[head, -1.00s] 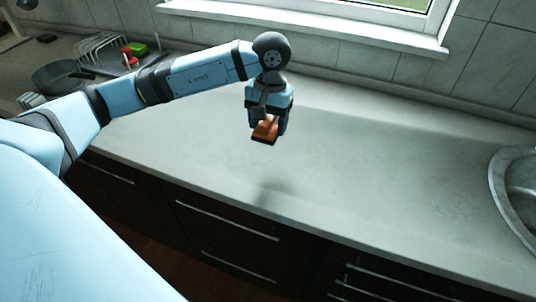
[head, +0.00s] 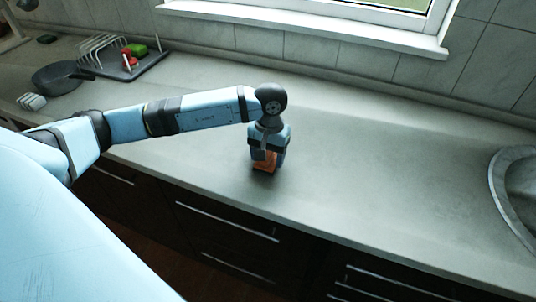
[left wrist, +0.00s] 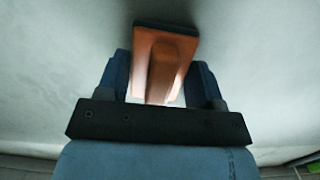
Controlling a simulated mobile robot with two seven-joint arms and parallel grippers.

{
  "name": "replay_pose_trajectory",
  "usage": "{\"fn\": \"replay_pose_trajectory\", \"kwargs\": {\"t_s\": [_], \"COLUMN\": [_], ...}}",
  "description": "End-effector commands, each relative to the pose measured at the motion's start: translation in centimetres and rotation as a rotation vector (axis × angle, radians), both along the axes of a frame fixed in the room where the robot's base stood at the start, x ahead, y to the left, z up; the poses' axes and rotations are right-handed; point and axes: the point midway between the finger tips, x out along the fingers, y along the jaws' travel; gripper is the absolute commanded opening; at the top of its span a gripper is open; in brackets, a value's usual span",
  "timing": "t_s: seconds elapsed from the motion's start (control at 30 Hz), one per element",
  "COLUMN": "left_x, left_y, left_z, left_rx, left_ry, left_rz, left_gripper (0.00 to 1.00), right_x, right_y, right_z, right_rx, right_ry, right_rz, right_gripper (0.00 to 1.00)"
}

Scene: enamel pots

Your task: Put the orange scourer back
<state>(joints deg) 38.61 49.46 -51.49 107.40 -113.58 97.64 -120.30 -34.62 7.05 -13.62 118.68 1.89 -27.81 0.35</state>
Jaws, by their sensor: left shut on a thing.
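The orange scourer (head: 264,167) is in my left gripper (head: 266,158), low over the counter near its front edge in the head view. I cannot tell whether it touches the counter. In the left wrist view the scourer (left wrist: 163,62) shows as an orange block with a raised grip and a dark edge. It sits between the two dark blue fingers of my left gripper (left wrist: 160,82), which is shut on it. My right gripper is not in view.
The grey counter (head: 370,170) is clear around the gripper. A dark tray (head: 152,62) with a rack (head: 100,48), a green item (head: 139,49) and red items stands at the back left. A dark pan (head: 58,76) is nearby. A sink (head: 515,190) is at the right.

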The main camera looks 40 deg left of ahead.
Motion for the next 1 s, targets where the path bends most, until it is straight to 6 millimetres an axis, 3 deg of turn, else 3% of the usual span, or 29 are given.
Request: {"fn": "replay_pose_trajectory", "kwargs": {"t_s": [0.13, 0.17, 0.23, 0.27, 0.67, 1.0], "left_x": [0.0, 0.0, 0.0, 0.0, 0.1, 1.0], "left_y": [0.0, 0.0, 0.0, 0.0, 0.0, 0.4], "left_z": [-0.6, -0.4, -0.3, -0.3, 0.6, 7.6], "left_rx": [0.0, 0.0, 0.0, 0.0, 0.0, 0.0], "left_ry": [0.0, 0.0, 0.0, 0.0, -0.002, -0.004], "left_rz": [0.0, 0.0, 0.0, 0.0, 0.0, 0.0], "left_gripper": [0.39, 0.68, 0.84, 0.86, 0.86, 0.86], "right_x": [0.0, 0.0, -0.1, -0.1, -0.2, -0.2], "right_y": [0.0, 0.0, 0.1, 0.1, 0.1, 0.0], "right_z": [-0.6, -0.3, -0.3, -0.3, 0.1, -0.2], "right_rx": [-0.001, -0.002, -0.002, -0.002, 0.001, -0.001], "right_ry": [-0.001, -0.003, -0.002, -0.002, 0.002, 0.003], "right_rz": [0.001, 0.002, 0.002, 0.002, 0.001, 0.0], "right_gripper": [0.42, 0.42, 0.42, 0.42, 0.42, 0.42]}}
